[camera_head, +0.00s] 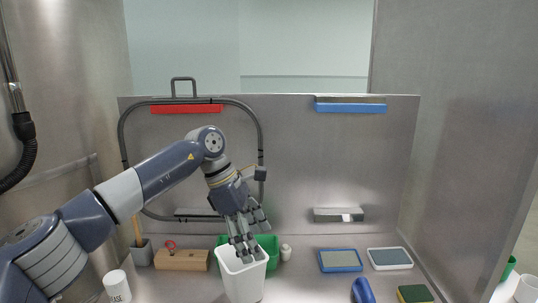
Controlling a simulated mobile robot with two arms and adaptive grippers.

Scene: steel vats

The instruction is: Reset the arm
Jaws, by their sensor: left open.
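My left arm comes in from the left and bends down at the elbow. My left gripper (244,242) is open and points down over a white bin (242,285). Its fingertips are at or just inside the bin's opening; I cannot tell whether they touch it. I see nothing held between the fingers. What lies inside the bin is hidden. My right gripper is not in view.
A green container (268,243) and a small white bottle (286,253) stand behind the bin. A wooden block (182,260) and white cup (117,286) are left. Blue-edged tray (340,261), grey tray (390,258), blue item (362,291) and sponge (414,294) lie right.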

